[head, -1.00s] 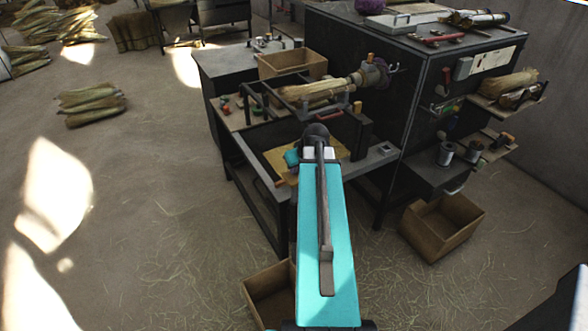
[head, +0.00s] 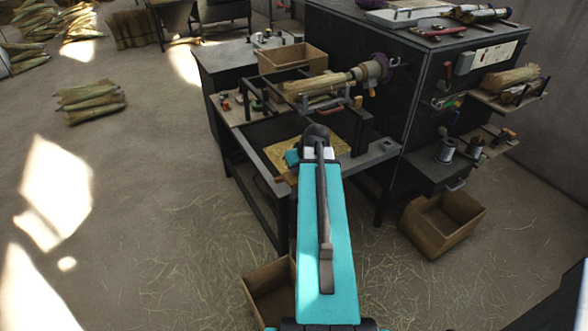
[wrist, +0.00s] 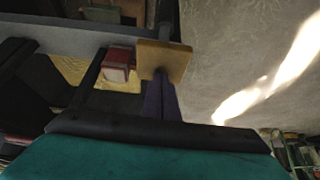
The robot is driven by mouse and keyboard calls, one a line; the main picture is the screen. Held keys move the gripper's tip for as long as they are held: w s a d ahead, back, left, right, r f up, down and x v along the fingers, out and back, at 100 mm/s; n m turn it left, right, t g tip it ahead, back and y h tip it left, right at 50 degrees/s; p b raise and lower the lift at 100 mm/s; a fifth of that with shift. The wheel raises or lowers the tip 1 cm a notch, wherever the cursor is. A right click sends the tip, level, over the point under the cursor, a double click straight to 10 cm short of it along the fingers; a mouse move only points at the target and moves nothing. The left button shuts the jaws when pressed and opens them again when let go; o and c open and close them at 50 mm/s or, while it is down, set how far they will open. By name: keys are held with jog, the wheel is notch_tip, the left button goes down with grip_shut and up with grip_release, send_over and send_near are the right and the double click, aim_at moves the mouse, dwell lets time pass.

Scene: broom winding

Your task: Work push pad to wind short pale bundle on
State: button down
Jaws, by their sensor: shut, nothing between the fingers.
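The push pad (wrist: 178,62) is a tan square block at the end of a dark bar in the wrist view. My gripper (wrist: 160,82) is shut and empty, its dark fingers pointing at the pad's lower edge; I cannot tell whether they touch. In the head view my teal arm hides most of the gripper, and a small teal part (head: 292,157) shows at the bench's front left. A pale straw bundle (head: 312,86) lies in the winding machine, its narrow end at the round head (head: 372,68). A purple roll (head: 380,59) is at that head.
A red block (wrist: 118,62) sits left of the pad. An open cardboard box (head: 292,58) stands behind the machine. Another pale bundle (head: 510,77) lies on the right shelf. Boxes (head: 442,223) stand on the floor.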

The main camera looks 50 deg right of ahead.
aim_at(296, 176)
jog(key=shift+s+f+b, duration=0.1)
jog(key=shift+f+b, duration=1.35)
jog(key=shift+f, duration=0.95)
jog(key=shift+r, duration=0.15)
jog(key=shift+r+p, duration=2.6)
jog(key=shift+r, duration=1.9)
jog(key=shift+f, duration=0.1)
